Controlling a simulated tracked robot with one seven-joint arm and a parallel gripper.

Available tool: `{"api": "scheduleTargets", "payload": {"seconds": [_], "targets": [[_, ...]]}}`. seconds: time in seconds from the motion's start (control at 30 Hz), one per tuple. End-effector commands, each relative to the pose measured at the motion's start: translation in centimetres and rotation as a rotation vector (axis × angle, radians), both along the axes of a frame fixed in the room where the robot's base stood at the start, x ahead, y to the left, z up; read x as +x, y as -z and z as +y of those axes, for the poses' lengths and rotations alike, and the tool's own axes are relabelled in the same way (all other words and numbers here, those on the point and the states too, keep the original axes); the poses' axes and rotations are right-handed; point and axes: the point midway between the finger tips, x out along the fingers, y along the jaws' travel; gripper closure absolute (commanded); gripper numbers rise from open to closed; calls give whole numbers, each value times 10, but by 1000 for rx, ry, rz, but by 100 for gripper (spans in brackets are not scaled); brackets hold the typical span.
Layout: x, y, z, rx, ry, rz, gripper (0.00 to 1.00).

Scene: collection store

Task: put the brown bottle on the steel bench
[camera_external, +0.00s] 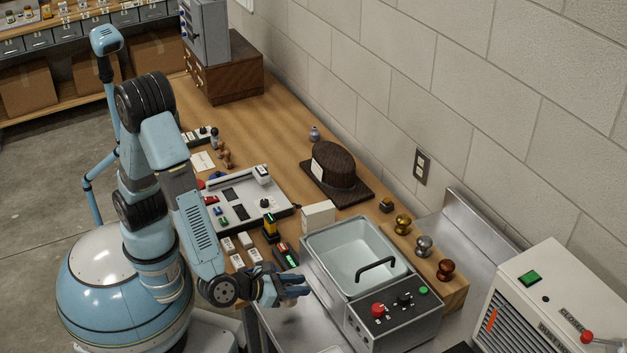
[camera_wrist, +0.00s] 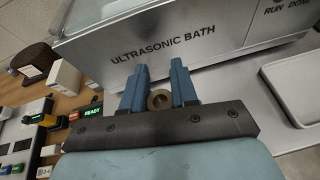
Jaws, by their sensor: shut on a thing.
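My gripper (camera_external: 303,287) is low beside the front left corner of the ultrasonic bath (camera_external: 313,262). In the wrist view its two blue fingers (camera_wrist: 159,92) are shut on the brown bottle (camera_wrist: 158,101). Only the bottle's round brown top shows, between the fingers; the rest is hidden. The bottle cannot be made out in the external view. The steel bench (camera_external: 285,325) is the grey metal surface under and in front of the bath. It also shows in the wrist view (camera_wrist: 225,100), around and below the fingers. I cannot tell whether the bottle touches it.
The bath's lettered front wall (camera_wrist: 165,55) stands close ahead of the fingers. A pale tray (camera_wrist: 292,90) lies to the right in the wrist view. A wooden table (camera_external: 285,150) with small parts and a brown hat (camera_external: 335,165) adjoins the bench.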

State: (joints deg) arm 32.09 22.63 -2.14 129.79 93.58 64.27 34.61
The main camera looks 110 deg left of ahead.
Motion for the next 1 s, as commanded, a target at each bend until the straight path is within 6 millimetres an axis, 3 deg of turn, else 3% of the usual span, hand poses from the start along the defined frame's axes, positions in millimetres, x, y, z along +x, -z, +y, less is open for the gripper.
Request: {"api": "scheduleTargets", "payload": {"seconds": [0.33,0.7,0.73,1.0], "targets": [[4,34,-1,2,0,3,100],[4,38,-1,1,0,1,100],[4,38,-1,1,0,1,69],[4,37,-1,1,0,1,46]]}}
